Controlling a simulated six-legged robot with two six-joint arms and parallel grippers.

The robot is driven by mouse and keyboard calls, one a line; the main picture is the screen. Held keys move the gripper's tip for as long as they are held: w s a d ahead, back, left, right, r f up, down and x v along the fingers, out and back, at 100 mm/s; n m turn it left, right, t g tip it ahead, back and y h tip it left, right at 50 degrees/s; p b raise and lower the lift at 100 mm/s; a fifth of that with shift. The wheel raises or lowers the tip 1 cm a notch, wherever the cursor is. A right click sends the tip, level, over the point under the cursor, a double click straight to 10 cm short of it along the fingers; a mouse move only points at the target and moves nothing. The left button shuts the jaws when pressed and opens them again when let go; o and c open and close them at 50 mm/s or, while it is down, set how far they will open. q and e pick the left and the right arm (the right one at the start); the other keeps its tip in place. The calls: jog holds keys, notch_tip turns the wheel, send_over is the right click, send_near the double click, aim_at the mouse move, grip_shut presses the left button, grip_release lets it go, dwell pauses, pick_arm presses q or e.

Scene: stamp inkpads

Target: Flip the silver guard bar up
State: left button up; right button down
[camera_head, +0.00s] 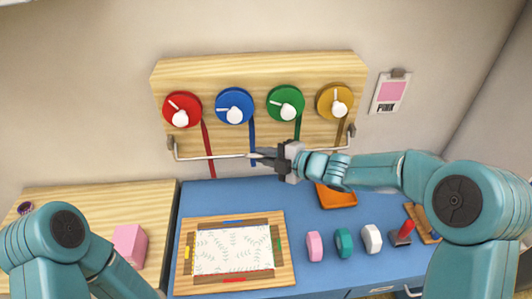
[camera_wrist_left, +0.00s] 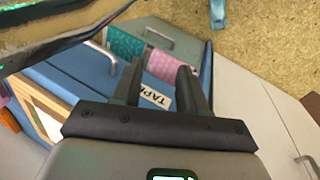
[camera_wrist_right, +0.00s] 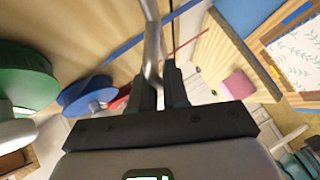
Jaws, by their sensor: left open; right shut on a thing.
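The silver guard bar (camera_head: 208,157) runs across the lower edge of a wooden board (camera_head: 258,66) on the wall, below the round dials, with a bracket at each end. My right gripper (camera_head: 258,158) is shut on the bar near its middle. In the right wrist view the bar (camera_wrist_right: 152,42) passes between the fingers of my right gripper (camera_wrist_right: 160,80). My left gripper (camera_wrist_left: 160,78) is open in the left wrist view, with nothing seen between its fingers. The head view shows only my left arm at lower left.
The board carries red (camera_head: 182,110), blue (camera_head: 235,106), green (camera_head: 286,103) and yellow (camera_head: 334,101) dials with white knobs. Below, the blue desk (camera_head: 300,220) holds a framed leaf-pattern sheet (camera_head: 285,283) and pink (camera_head: 314,246), teal (camera_head: 344,242) and white (camera_head: 371,238) blocks.

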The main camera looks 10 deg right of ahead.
jog(key=c, duration=1.2)
grip_release()
jog(key=shift+w, duration=0.1)
jog(key=shift+c, duration=0.2)
jog(key=b+v, duration=0.1)
jog(key=v, duration=1.5)
jog(key=shift+d, duration=0.15)
